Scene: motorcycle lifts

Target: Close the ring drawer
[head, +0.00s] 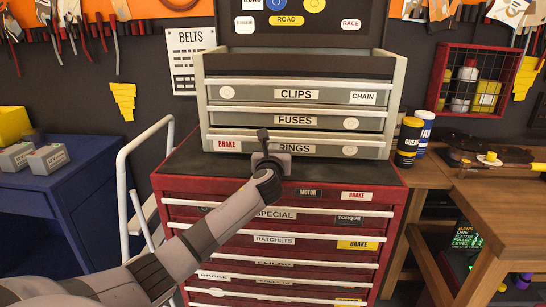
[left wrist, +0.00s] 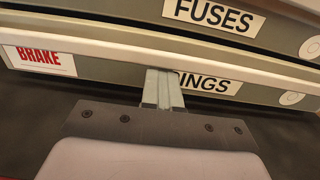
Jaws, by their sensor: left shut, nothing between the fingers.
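The ring drawer (head: 325,150) is the lowest drawer of the grey top chest, with a pale handle strip along its upper edge and a label reading RINGS. It looks slightly forward of the drawers above, but how far is hard to tell. My left gripper (head: 263,138) is in front of the drawer, left of its middle, with its fingers shut and empty. In the left wrist view the shut fingers (left wrist: 163,88) reach the front of the ring drawer (left wrist: 110,80) under the strip and cover the label's first letter. Contact cannot be told for sure. My right gripper is out of view.
Above are the FUSES drawer (head: 250,120) and CLIPS drawer (head: 250,93). The chest stands on a red tool cabinet (head: 180,185) with a dark top. A white folding frame (head: 125,190) is at left. A wooden bench (head: 500,200) is at right.

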